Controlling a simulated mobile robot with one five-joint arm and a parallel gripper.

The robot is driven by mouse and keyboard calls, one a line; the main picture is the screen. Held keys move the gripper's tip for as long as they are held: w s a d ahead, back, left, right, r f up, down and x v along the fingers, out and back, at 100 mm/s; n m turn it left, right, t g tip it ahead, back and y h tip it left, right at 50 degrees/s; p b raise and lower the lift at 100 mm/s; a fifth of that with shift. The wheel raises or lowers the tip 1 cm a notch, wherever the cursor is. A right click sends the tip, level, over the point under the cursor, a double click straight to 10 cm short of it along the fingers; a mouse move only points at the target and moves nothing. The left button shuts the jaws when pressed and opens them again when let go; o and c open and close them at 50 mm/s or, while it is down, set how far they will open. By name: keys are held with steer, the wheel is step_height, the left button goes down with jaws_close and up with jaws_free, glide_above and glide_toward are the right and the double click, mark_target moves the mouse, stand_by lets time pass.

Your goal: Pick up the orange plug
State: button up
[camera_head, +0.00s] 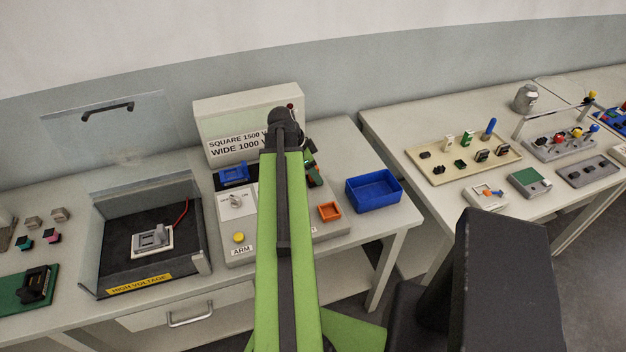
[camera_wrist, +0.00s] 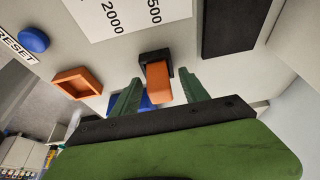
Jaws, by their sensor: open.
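The orange plug (camera_wrist: 158,84) is a small orange block seated at a black socket (camera_wrist: 153,58) on the pale panel, in the wrist view. My gripper (camera_wrist: 161,79) is open, with one green finger on each side of the plug. A gap shows between the plug and each finger, and I cannot tell how deep the fingers reach along it. In the head view my gripper (camera_head: 313,170) is partly behind my green arm, at the right end of the labelled box. The plug cannot be made out clearly there.
A small orange open tray (camera_head: 330,212) and a blue bin (camera_head: 374,203) stand right of my arm. A dial panel (camera_head: 237,203) and a high-voltage bay (camera_head: 112,262) lie to the left. A second table (camera_head: 440,205) with several connectors stands at right.

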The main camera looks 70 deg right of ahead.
steer(key=shift+r, duration=0.1)
jaws_close()
stand_by(0.3)
